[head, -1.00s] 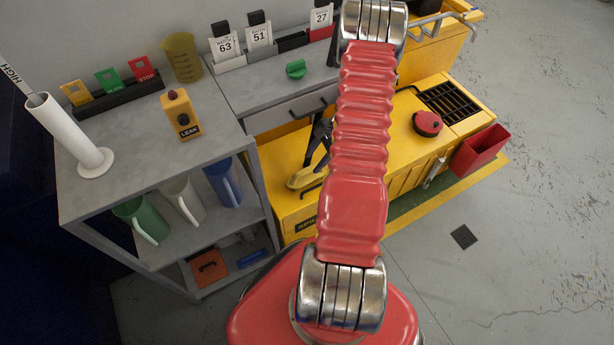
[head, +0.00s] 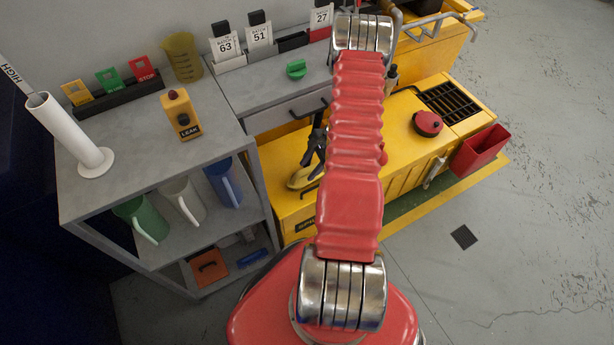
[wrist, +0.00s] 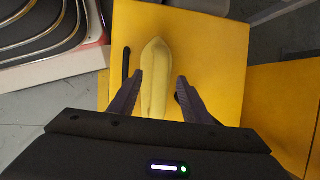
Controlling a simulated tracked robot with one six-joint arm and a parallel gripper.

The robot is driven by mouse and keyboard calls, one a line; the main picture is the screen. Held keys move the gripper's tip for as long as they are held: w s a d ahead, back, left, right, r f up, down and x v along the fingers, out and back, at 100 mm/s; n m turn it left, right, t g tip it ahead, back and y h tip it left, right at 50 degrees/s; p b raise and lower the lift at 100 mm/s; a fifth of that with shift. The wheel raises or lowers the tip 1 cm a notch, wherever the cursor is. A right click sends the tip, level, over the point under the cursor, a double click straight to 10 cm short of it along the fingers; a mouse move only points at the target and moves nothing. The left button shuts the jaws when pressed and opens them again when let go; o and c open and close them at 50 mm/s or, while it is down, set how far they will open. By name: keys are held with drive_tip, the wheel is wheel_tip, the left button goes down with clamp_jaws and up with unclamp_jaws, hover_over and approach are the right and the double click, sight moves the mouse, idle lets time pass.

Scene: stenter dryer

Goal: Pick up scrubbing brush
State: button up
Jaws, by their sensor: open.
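A pale yellow, elongated thing with a pointed end and a lengthwise ridge lies on the yellow cabinet top. It shows in the wrist view (wrist: 153,62) and, partly covered, in the head view (head: 301,179). It may be the scrubbing brush; I see no bristles. My gripper (wrist: 160,79) is open, with one dark finger on each side of this thing and gaps between. In the head view my gripper (head: 316,150) is above the yellow cabinet, partly hidden by my red arm.
The yellow cabinet (head: 285,160) also carries a red round-topped thing (head: 427,123) and a black grate (head: 450,102). A thin black bar (wrist: 126,68) lies beside the pale yellow thing. A grey shelf unit (head: 110,180) stands left. Open floor lies right.

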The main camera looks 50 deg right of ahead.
drive_tip(key=shift+c, duration=0.5)
clamp_jaws()
